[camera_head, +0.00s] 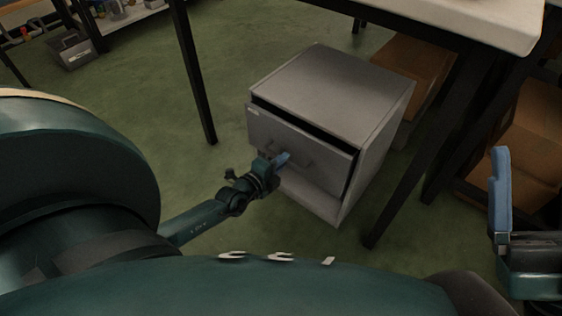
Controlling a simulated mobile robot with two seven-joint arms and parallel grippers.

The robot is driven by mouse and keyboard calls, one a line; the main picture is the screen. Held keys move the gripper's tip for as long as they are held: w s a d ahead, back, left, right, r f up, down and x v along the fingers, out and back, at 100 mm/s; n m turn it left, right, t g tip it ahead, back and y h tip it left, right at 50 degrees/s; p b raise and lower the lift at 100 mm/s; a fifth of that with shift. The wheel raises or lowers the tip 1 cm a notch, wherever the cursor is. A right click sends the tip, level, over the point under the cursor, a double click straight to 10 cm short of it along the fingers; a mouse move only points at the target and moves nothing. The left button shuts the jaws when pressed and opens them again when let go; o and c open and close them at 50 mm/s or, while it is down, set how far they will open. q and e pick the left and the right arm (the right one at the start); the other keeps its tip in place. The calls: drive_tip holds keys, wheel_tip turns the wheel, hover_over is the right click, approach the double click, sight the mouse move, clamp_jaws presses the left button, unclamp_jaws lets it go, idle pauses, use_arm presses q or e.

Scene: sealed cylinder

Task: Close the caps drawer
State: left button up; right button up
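The caps drawer (330,150) is the top drawer of a small grey cabinet (335,88) on the green floor. It stands out a little from the cabinet, with a dark gap along its top edge. My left gripper (283,160) is at the drawer front, beside or touching the handle (292,150). Its blue fingertips are small and partly hidden, so I cannot tell whether they hold the handle. My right gripper (501,200) is at the right edge with one upright blue finger showing; the rest is cut off.
A white-topped table (470,20) with black legs stands over and beside the cabinet at the right. Cardboard boxes (412,62) lie behind the cabinet and under the table. A grey bin (72,50) is at the far left.

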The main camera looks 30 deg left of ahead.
sight(292, 152)
use_arm(q)
clamp_jaws()
drive_tip(key=x, duration=0.3)
drive_tip(key=shift+w+d+r, duration=0.1)
drive_tip(key=shift+w+r, duration=0.2)
drive_tip(key=shift+w, duration=0.1)
drive_tip(key=shift+w+r, duration=0.1)
drive_tip(key=shift+w, duration=0.1)
drive_tip(key=shift+o, duration=2.2)
unclamp_jaws()
drive_tip(key=shift+w, duration=0.1)
